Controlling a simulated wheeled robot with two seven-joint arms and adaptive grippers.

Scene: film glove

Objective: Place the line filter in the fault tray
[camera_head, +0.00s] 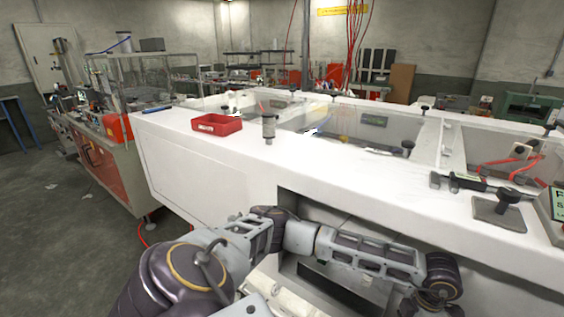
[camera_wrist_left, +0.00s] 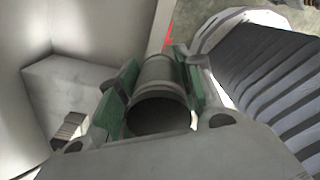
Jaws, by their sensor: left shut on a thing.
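In the left wrist view, my left gripper (camera_wrist_left: 158,98) is shut on a grey cylinder (camera_wrist_left: 157,72), which looks to be the line filter. Its dark round end faces the camera between two green finger pads. In the head view, my left arm crosses the bottom to the lower right, low in front of the white bench; its fingers and the held cylinder cannot be made out there. The fault tray looks to be the red open tray (camera_head: 217,125) with a label on its front, on the bench's left end, apart from my gripper. My right gripper is not in view.
A black clamp (camera_head: 470,184) and a grey plate with a black knob (camera_head: 499,211) lie at the right. The front strip between is clear.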

